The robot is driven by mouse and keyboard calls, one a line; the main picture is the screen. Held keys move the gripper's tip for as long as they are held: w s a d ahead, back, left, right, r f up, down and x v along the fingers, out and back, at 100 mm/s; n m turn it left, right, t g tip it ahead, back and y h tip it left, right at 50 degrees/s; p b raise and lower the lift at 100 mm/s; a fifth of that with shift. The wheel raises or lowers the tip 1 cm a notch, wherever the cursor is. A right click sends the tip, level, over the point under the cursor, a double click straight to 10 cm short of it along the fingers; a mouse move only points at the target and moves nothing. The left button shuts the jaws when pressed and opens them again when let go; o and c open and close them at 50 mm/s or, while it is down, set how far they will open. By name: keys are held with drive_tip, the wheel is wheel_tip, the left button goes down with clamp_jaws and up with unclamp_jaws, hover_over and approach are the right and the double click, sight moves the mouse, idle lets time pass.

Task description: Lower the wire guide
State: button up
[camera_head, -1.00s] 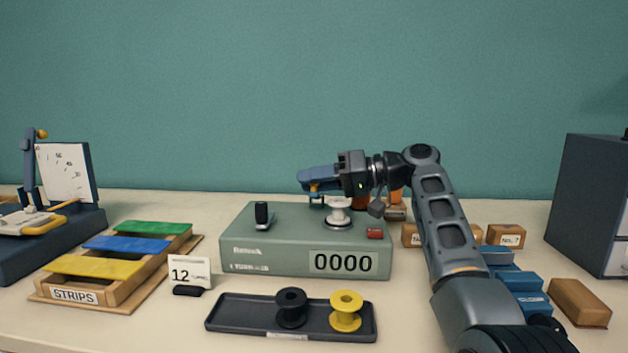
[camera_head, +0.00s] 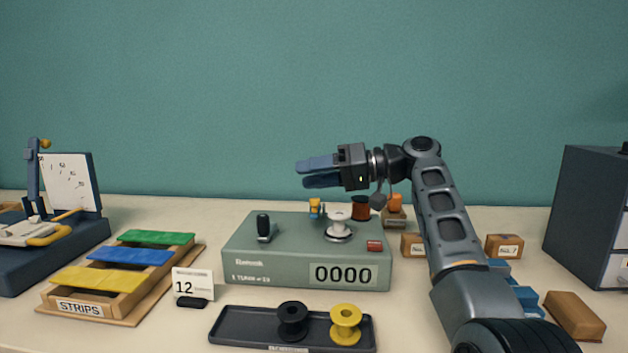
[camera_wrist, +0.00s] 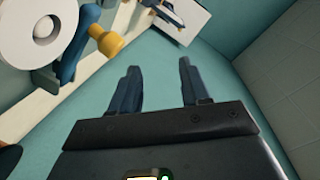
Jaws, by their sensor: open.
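The wire guide (camera_head: 316,208), a small blue-and-yellow piece, stands low at the back of the grey-green winding machine (camera_head: 245,255), left of the white spool (camera_head: 339,221). In the wrist view, its yellow knob (camera_wrist: 106,40) is at upper left, beside the white spool (camera_wrist: 40,30). My gripper (camera_head: 301,174) is above the machine with its two blue fingers apart, one over the other. It is clear of the guide and holds nothing. The wrist view also shows empty space between the fingers (camera_wrist: 159,68). The guide's lower end is partly hidden.
A dark tray (camera_head: 228,325) with black and yellow spools lies in front of the machine. A rack of coloured strips (camera_head: 120,275) and a number card (camera_head: 190,285) stand left. Boxes stand right, around my arm. Copper and orange spools (camera_head: 360,207) stand behind the white spool.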

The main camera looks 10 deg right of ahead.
drive_tip(key=s+d+r+p, duration=0.5)
drive_tip(key=d+r, duration=0.2)
drive_tip(key=d, duration=0.3)
drive_tip(key=shift+s+d+p, duration=0.15)
drive_tip(key=shift+d+p, duration=0.1)
drive_tip(key=shift+p, duration=0.05)
drive_tip(key=shift+c, duration=0.3)
